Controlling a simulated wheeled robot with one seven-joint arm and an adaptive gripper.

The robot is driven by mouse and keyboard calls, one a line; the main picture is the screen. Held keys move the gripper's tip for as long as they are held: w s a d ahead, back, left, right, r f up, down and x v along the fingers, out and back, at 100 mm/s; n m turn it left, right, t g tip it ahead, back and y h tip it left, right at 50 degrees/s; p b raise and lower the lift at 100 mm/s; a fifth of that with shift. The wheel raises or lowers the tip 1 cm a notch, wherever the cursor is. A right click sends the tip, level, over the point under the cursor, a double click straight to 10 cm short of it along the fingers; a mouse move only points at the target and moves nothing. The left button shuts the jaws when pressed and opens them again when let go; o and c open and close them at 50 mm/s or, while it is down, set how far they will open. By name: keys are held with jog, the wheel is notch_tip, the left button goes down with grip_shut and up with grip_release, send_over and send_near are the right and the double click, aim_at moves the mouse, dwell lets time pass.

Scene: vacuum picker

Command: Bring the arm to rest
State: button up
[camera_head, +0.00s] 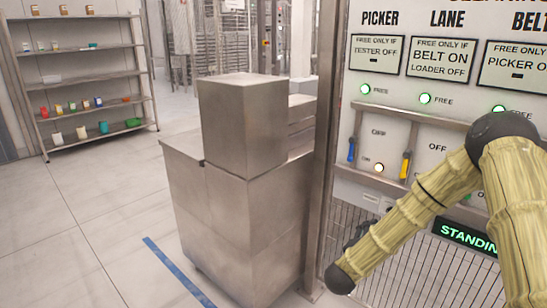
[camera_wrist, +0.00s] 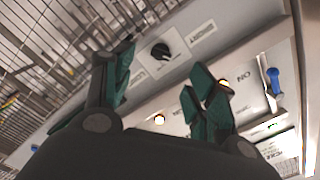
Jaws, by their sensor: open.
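My arm shows in the head view at the right, in tan ribbed sleeves, bent at a dark joint and reaching down-left across a control panel (camera_head: 437,105). My gripper (camera_wrist: 163,75) is open in the wrist view, its two dark green fingers apart with nothing between them. Beyond the fingers is a black knob (camera_wrist: 160,52) on a pale panel face; I cannot tell whether a finger is near enough to touch it. In the head view the gripper is mostly hidden by the arm's dark lower end.
The panel carries a blue handle (camera_head: 351,149), a yellow handle (camera_head: 405,166) and lit lamps. A wire mesh guard (camera_head: 385,285) is below. A steel cabinet (camera_head: 235,215) stands close to the left. A shelf rack (camera_head: 90,90) is at the far left, with open floor before it.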

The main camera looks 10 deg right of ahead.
jog(key=s+a+f+n+y+p, duration=0.3)
jog(key=s+a+f+n+y, duration=0.4)
jog(key=a+f, duration=0.4)
jog(key=s+a+f+n+g+y+p, duration=0.1)
jog(key=s+a+f+n+g+y, duration=0.1)
jog(key=s, duration=0.5)
jog(key=s+a+f+n+g+y+p, duration=0.1)
jog(key=s+a+f+n+g+y, duration=0.1)
jog(key=s+f, duration=0.4)
jog(key=s+a+f+n+g+y+p, duration=0.1)
jog(key=s+a+f+n+g, duration=0.2)
jog(key=s, duration=0.7)
jog(key=shift+s+a+f+n+y, duration=0.2)
jog(key=shift+a+f+n+y, duration=0.2)
jog(key=shift+f+n, duration=0.65)
jog(key=s+n+g, duration=0.1)
jog(key=s, duration=0.4)
jog(key=s+n+g, duration=0.1)
jog(key=s+g, duration=0.1)
jog(key=s, duration=0.2)
jog(key=s+n+g+p, duration=0.1)
jog(key=s+g, duration=0.1)
jog(key=s, duration=0.3)
jog(key=shift+s+r+n, duration=0.2)
jog(key=shift+s+n, duration=0.15)
jog(key=shift+c, duration=0.5)
